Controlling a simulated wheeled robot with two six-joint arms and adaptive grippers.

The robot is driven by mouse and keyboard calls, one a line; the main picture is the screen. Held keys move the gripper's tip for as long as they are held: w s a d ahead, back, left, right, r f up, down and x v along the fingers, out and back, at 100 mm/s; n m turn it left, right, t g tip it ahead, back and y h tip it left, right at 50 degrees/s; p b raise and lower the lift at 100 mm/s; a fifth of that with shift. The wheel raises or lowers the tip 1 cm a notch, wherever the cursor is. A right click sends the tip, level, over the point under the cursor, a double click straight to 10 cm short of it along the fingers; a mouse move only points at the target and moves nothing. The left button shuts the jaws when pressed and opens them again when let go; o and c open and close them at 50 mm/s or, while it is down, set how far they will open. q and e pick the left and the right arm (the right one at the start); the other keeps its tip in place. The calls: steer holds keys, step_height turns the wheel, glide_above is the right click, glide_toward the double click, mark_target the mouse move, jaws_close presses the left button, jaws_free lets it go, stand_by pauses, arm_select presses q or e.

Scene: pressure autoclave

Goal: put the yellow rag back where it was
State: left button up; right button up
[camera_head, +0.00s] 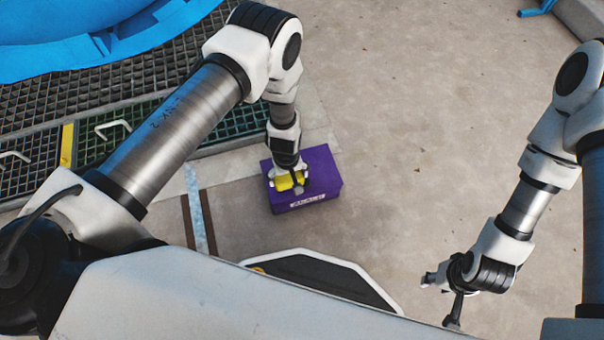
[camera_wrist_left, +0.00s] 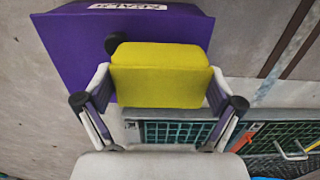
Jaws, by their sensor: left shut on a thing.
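The yellow rag (camera_head: 291,181) is a folded block between the fingers of my left gripper (camera_head: 290,184), above the top of a purple box (camera_head: 324,169). In the left wrist view the rag (camera_wrist_left: 162,72) fills the space between the fingers of the left gripper (camera_wrist_left: 160,95), with the purple box (camera_wrist_left: 75,50) behind it. I cannot tell whether the rag touches the box. My right gripper (camera_head: 440,298) is at the lower right over bare floor, its fingers partly hidden by its wrist.
A dark grating (camera_head: 150,75) with handles (camera_head: 113,127) lies left of the purple box. A large blue round structure (camera_head: 60,45) stands at the upper left. The concrete floor (camera_head: 420,120) is open to the right of the box.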

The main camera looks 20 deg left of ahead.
arm_select(q)
steer(key=w+b, duration=0.2)
steer(key=b, duration=0.1)
steer(key=w+d+f+b, duration=0.1)
steer(key=w, duration=0.1)
steer(key=shift+d+f, duration=0.1)
steer(key=shift+w+d+r+b, duration=0.15)
steer(key=shift+w+b, duration=0.05)
steer(key=shift+w, duration=0.3)
steer(key=shift+w+d+r+b, duration=0.1)
steer(key=shift+w+d+b, duration=0.1)
steer(key=shift+w, duration=0.3)
steer(key=shift+w+f, duration=0.1)
steer(key=shift+f, duration=0.15)
steer(key=shift+f+b, duration=1.35)
steer(key=shift+f, duration=0.2)
steer(key=o, duration=0.9)
steer(key=shift+c, duration=0.2)
arm_select(e)
step_height(320, 180, down, 9)
arm_select(q)
steer(key=shift+r, duration=0.1)
arm_select(e)
steer(key=shift+r, duration=0.15)
